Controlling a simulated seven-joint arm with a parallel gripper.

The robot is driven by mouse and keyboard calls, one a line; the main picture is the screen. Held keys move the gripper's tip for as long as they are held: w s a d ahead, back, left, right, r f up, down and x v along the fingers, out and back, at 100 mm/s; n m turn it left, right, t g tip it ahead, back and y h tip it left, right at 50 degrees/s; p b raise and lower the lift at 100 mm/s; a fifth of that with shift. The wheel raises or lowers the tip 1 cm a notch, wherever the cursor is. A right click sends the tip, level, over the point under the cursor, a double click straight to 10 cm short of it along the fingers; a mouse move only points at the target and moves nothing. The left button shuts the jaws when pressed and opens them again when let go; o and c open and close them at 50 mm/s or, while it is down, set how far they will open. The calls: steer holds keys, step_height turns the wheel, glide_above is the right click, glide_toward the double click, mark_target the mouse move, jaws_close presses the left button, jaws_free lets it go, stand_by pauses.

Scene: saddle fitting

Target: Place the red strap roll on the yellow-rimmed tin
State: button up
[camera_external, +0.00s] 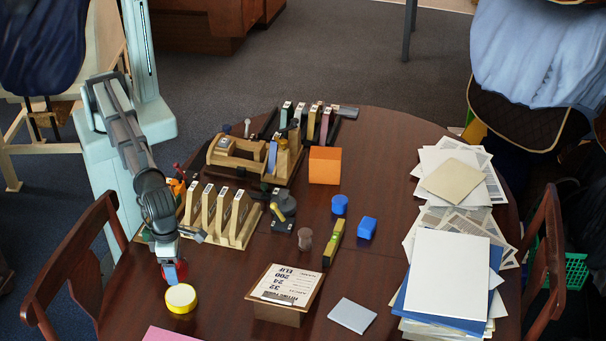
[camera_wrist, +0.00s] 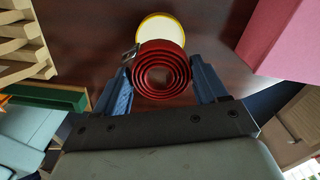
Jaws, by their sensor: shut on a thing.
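The red strap roll (camera_wrist: 160,72) is a coiled red band with a small metal buckle at its left, seen in the wrist view between the two blue fingers of my gripper (camera_wrist: 162,85). My gripper is shut on it. In the external view the roll (camera_external: 164,272) is partly hidden by my gripper (camera_external: 171,272). The yellow-rimmed tin (camera_external: 181,298) stands on the table, just right of and nearer the camera than the roll. In the wrist view the tin (camera_wrist: 160,30) shows its pale top just beyond the roll, which covers part of its edge.
A pink block (camera_wrist: 285,42) is right of the tin in the wrist view; its pink top (camera_external: 170,334) is at the external view's bottom edge. A wooden slotted rack (camera_external: 222,218) stands behind my gripper. A labelled box (camera_external: 286,293) stands right of the tin, with bare table between.

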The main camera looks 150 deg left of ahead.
mark_target(181, 295)
steer(key=shift+f, duration=4.2)
steer(key=shift+f, duration=0.1)
steer(key=o, duration=1.1)
steer(key=shift+o, duration=0.2)
step_height(181, 295, up, 12)
steer(key=shift+r, duration=0.15)
